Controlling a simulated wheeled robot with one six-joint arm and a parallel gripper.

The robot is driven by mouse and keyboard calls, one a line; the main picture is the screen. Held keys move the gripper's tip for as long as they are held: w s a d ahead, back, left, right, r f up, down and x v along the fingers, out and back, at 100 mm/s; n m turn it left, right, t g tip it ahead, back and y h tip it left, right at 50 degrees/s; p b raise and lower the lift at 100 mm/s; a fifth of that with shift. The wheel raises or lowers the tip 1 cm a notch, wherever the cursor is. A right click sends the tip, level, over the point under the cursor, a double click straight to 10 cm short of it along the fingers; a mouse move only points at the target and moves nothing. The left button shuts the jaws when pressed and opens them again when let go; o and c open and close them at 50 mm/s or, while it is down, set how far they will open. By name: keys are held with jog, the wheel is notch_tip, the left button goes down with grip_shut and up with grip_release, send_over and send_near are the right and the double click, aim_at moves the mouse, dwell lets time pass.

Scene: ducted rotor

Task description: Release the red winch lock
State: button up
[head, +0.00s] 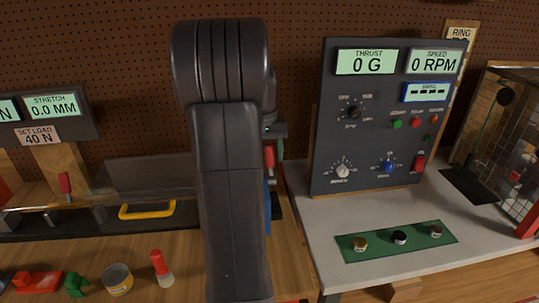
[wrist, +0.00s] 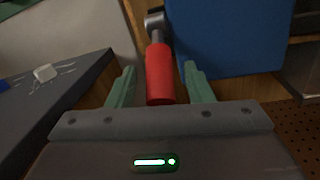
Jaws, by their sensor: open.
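A red cylindrical grip on a metal shank, which looks like the red winch lock (wrist: 160,75), stands between the fingers of my gripper (wrist: 159,69) in the wrist view. My gripper is open, with a green finger on each side of the grip. A gap shows on the right; the left finger is also apart from it. In the head view a red handle (head: 269,157) shows just right of my arm, beside a blue part. My arm hides most of my gripper and the winch there.
A blue panel (wrist: 228,35) stands close to the right finger. In the head view, an instrument panel (head: 325,150) stands right of my arm, and a yellow handle (head: 147,211) lies left.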

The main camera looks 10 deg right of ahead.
aim_at(272, 165)
jog(key=shift+f, duration=0.45)
jog(key=shift+c, duration=0.2)
grip_shut()
jog(key=shift+s+b, duration=0.15)
jog(key=shift+b, duration=0.3)
jog(key=s+t+b, duration=0.1)
jog(key=t+b, duration=0.1)
jog(key=b, duration=0.1)
jog(key=s+t+b, duration=0.1)
jog(key=t+b, duration=0.1)
jog(key=b, duration=0.2)
jog(key=s+t+b, duration=0.1)
jog(key=t+b, duration=0.1)
jog(key=b, duration=0.1)
jog(key=shift+s+r+b, duration=0.1)
jog(key=shift+s+b, duration=0.15)
jog(key=shift+b, duration=0.1)
jog(key=s+t+b, duration=0.1)
jog(key=t+b, duration=0.1)
jog(key=b, duration=0.3)
jog(key=s+t+b, duration=0.2)
jog(key=b, duration=0.2)
jog(key=shift+m+t+b, duration=0.3)
jog(key=shift+t+b, duration=0.05)
jog(key=shift+t, duration=0.05)
jog(key=shift+s+t+b, duration=0.3)
jog(key=shift+t+b, duration=0.3)
jog(key=shift+b, duration=0.6)
